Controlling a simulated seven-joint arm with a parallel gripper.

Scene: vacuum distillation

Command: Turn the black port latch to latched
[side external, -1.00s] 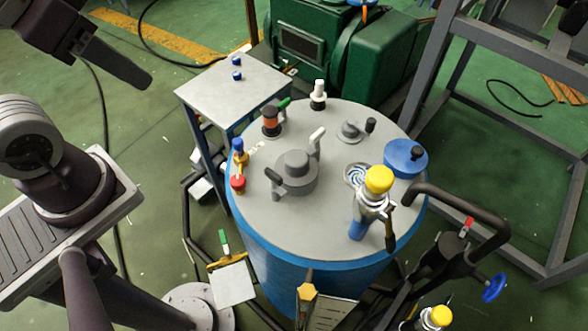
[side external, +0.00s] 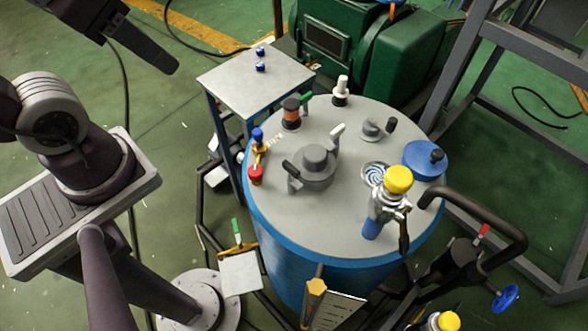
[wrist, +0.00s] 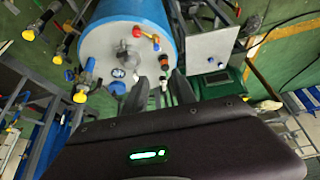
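The blue tank (side external: 290,262) has a grey lid (side external: 330,220) with several fittings; it also shows in the wrist view (wrist: 98,42). A central grey port (side external: 314,160) has a black lever (side external: 291,169) on its left and a pale lever (side external: 338,130) at its upper right. A smaller grey port (side external: 371,128) behind it carries a black knob (side external: 390,124). I cannot tell for sure which black part is the port latch. My gripper (wrist: 157,90) is open and empty in the wrist view. In the side view, a dark finger hangs at upper left, well clear of the lid.
A yellow-capped valve (side external: 397,182), a blue cap (side external: 424,160), a red knob (side external: 255,174) and an orange-black fitting (side external: 291,114) crowd the lid. A small grey table (side external: 255,85) stands behind left. Green machinery (side external: 385,50) and a grey frame (side external: 500,40) stand behind.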

